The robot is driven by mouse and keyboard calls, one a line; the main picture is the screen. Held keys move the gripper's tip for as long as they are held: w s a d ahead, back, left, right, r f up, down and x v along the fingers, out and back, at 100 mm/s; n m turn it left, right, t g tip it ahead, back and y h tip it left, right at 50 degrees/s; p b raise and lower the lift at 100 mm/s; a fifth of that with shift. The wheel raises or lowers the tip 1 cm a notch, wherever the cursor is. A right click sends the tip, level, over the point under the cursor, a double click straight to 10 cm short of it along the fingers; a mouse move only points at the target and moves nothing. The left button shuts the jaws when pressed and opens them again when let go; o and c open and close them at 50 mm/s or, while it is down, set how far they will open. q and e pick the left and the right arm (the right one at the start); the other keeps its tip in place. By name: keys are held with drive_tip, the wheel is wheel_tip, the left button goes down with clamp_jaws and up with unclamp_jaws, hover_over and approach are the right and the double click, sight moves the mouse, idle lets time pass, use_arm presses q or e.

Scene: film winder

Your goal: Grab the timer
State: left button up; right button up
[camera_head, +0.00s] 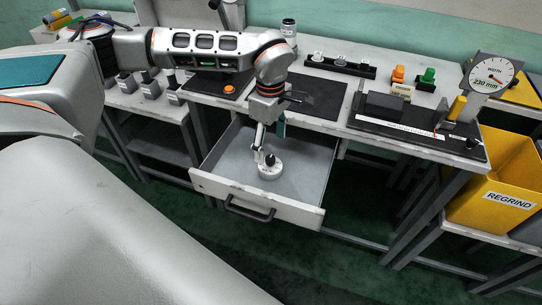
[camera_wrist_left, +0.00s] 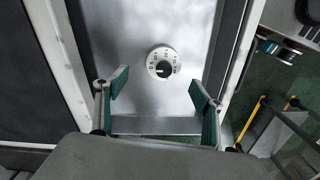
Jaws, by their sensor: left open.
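The timer (camera_head: 269,170) is a round white dial with a dark knob. It lies in the open drawer (camera_head: 215,178), near the drawer's middle. In the left wrist view the timer (camera_wrist_left: 162,62) shows its face with markings around the knob. My left gripper (camera_head: 268,143) points down over the drawer; in the head view its finger overlaps the timer. In the left wrist view the gripper (camera_wrist_left: 160,95) is open, with its two green-padded fingers apart and nothing between them. The timer appears beyond the fingertips, centred between them. My right gripper is not in view.
The drawer has walls on all sides and a dark front handle (camera_head: 249,209). The workbench (camera_head: 345,128) stands behind it, with a dial gauge (camera_head: 492,75) at right. A yellow REGRIND bin (camera_head: 497,195) stands at far right. The floor before the drawer is clear.

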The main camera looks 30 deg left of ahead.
sight(270, 158)
use_arm(q)
drive_tip(key=shift+s+d+f+b, duration=0.1)
drive_tip(key=shift+s+f+b, duration=0.1)
drive_tip(key=shift+f, duration=1.75)
drive_tip(key=shift+s+f+b, duration=0.15)
drive_tip(key=shift+f+b, duration=0.05)
drive_tip(key=shift+f, duration=1.7)
drive_tip(key=c, duration=1.4)
